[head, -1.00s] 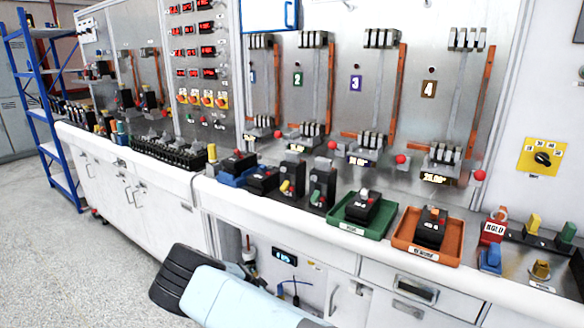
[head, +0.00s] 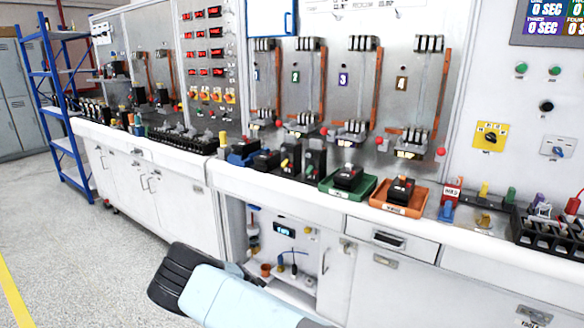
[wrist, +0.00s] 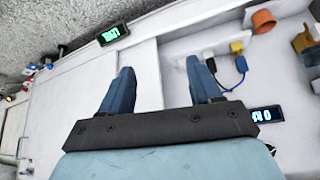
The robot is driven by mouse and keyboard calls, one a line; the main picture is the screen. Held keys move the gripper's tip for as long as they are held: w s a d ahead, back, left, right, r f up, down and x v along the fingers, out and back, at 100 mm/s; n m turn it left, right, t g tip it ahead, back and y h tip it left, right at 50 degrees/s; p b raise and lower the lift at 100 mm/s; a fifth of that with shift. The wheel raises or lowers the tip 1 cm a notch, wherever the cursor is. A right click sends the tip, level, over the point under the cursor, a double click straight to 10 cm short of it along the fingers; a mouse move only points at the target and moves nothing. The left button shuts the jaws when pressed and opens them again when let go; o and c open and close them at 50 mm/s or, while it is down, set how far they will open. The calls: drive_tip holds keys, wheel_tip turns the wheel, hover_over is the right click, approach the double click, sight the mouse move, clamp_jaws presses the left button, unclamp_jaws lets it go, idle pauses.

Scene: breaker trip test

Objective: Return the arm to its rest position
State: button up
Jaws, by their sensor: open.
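My arm reaches in from the bottom of the head view, in front of the bench. Its dark end shows there, but the fingers cannot be made out. In the wrist view my gripper (wrist: 160,88) has its two blue fingers wide apart, with nothing between them. Pale flat surfaces of the bench front lie beyond the fingers. A small lit display (wrist: 114,34) is past the left finger, and another lit display (wrist: 267,114) is right of the right finger.
The white bench (head: 240,188) holds breakers, a green tray (head: 342,194) and an orange tray (head: 399,210). An open bay below holds a display (head: 284,230) and small parts. A blue shelf rack (head: 62,130) stands at the left. Bare floor (head: 95,255) lies at the lower left.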

drive_tip(key=d+r+g+y, duration=0.1)
drive_tip(key=d+r, duration=0.4)
drive_tip(key=r, duration=0.7)
drive_tip(key=d+r+n+g+y, duration=0.15)
drive_tip(key=d+r, duration=0.35)
drive_tip(key=r, duration=0.7)
drive_tip(key=d+r+y, duration=0.2)
drive_tip(key=d+r, duration=0.2)
drive_tip(key=r, duration=0.9)
drive_tip(key=s+d+r+n+y, duration=0.1)
drive_tip(key=s+d+r, duration=0.45)
drive_tip(key=r, duration=0.35)
drive_tip(key=s+d+r+n+y, duration=0.1)
drive_tip(key=s+d+r+n, duration=0.1)
drive_tip(key=s+d+r, duration=0.45)
drive_tip(key=s+d+r+n+t, duration=0.1)
drive_tip(key=s+r, duration=0.3)
drive_tip(key=s, duration=0.4)
drive_tip(key=s+d+r+n+t+h, duration=0.1)
drive_tip(key=s+d+r, duration=0.3)
drive_tip(key=s, duration=0.5)
drive_tip(key=s+d+r+n+t, duration=0.2)
drive_tip(key=s+d+r+n, duration=0.1)
drive_tip(key=s, duration=0.6)
drive_tip(key=shift+s+r, duration=0.2)
drive_tip(key=shift+r, duration=0.4)
drive_tip(key=shift+s+d+f+h, duration=0.1)
drive_tip(key=shift+s+d+h, duration=0.05)
drive_tip(key=shift+s+h, duration=0.3)
drive_tip(key=shift+c, duration=0.2)
